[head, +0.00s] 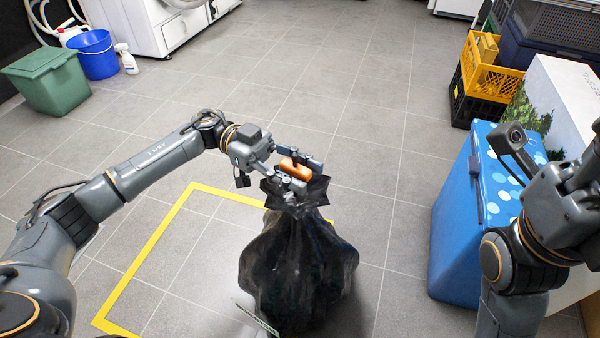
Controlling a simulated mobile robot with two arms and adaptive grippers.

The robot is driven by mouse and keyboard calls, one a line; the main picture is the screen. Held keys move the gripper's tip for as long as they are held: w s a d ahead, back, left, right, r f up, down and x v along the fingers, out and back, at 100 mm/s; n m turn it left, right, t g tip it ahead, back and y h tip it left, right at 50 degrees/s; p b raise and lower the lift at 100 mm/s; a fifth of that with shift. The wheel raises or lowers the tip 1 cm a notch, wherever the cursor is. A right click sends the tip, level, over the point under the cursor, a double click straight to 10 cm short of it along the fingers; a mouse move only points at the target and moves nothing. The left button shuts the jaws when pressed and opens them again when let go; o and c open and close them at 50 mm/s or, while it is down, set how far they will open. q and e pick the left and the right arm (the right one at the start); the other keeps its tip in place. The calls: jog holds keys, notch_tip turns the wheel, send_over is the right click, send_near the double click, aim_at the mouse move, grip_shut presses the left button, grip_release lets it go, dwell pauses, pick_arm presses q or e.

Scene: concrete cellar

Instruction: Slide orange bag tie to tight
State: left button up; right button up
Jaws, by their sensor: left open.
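A black bag (297,265) stands upright on the tiled floor, its gathered neck and flared top pointing up. The orange bag tie (294,169) is at the top of the bag. My left gripper (300,171) is open at the bag's top, with one finger on the far side of the orange tie and one on the near side. I cannot tell whether the fingers touch it. My right arm is at the right edge; its fingertips do not show.
Yellow tape (150,262) marks the floor around the bag. A blue box with white dots (453,235) stands at the right, near my right arm. Yellow and black crates (480,75) stand behind it. A green bin (50,85) and blue bucket (94,55) are at the back left. The middle floor is clear.

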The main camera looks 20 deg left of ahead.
pick_arm(q)
grip_shut()
jog(key=shift+f+p, duration=0.35)
jog(key=shift+f, duration=1.25)
grip_release()
jog(key=shift+a, duration=0.1)
jog(key=v, duration=1.1)
jog(key=shift+a, duration=0.4)
